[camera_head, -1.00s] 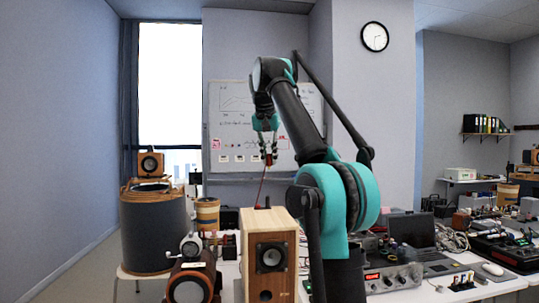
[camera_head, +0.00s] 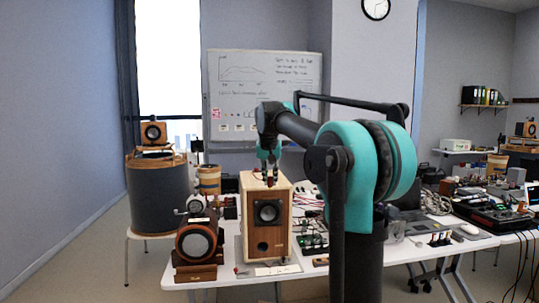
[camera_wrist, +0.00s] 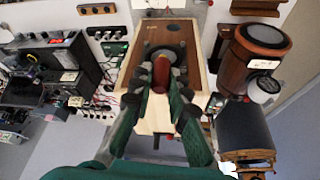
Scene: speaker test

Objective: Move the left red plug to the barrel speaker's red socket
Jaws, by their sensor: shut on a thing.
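My gripper (camera_head: 270,181) hangs fingers down over the top of the wooden box speaker (camera_head: 280,227). In the wrist view its fingers (camera_wrist: 161,88) are closed around a red plug (camera_wrist: 160,72), with the box speaker (camera_wrist: 190,32) beneath. Whether the plug touches the box cannot be told. The barrel speaker, a dark red-brown cylinder (camera_head: 197,242), lies on a wooden stand left of the box. It also shows at the right of the wrist view (camera_wrist: 238,68). Its red socket cannot be made out. My arm hides part of the table on the right.
A large dark drum (camera_head: 158,198) with a small speaker (camera_head: 153,133) on top stands at the left. Green circuit boards (camera_head: 312,243) lie right of the box. Cables and instruments crowd the right side.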

